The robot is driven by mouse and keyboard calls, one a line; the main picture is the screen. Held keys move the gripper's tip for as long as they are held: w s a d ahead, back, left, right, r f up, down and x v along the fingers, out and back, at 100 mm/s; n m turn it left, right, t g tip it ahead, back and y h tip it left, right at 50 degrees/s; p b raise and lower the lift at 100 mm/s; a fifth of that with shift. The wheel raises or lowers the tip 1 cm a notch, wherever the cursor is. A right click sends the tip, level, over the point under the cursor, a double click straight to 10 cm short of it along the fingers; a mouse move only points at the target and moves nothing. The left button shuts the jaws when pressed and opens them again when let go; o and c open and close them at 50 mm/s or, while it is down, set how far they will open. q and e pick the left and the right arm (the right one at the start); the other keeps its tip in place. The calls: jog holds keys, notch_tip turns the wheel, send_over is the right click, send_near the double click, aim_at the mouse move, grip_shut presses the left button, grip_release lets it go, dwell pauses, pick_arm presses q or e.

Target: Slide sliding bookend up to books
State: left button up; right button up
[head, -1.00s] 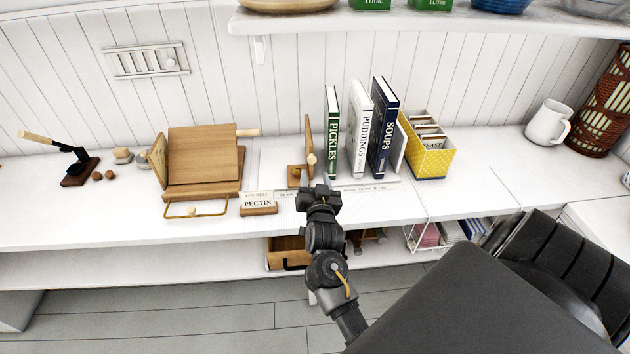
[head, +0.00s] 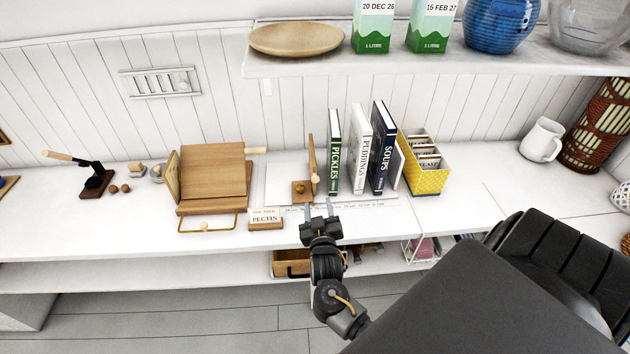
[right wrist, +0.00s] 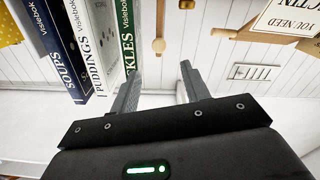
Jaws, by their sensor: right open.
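The sliding bookend (head: 309,156) is a thin upright wooden panel with a round knob on a wooden base, on the white counter left of the books. A narrow gap separates it from the green "PICKLES" book (head: 334,150). The white "PUDDINGS" book (head: 358,148) and navy "SOUPS" book (head: 381,150) stand further right. My right gripper (head: 318,208) is open and empty, just in front of the bookend and apart from it. My left gripper is not in view.
A yellow box (head: 428,180) stands right of the books. A "PECTIN" sign (head: 266,219) and a wooden stand (head: 213,175) are on the left. A shelf (head: 420,64) with cartons and bowls overhangs the back.

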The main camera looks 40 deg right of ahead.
aim_at(315, 180)
jog(key=p+x, duration=0.2)
jog(key=x, duration=0.8)
jog(key=shift+w+d, duration=0.1)
jog(key=shift+w, duration=0.05)
grip_shut()
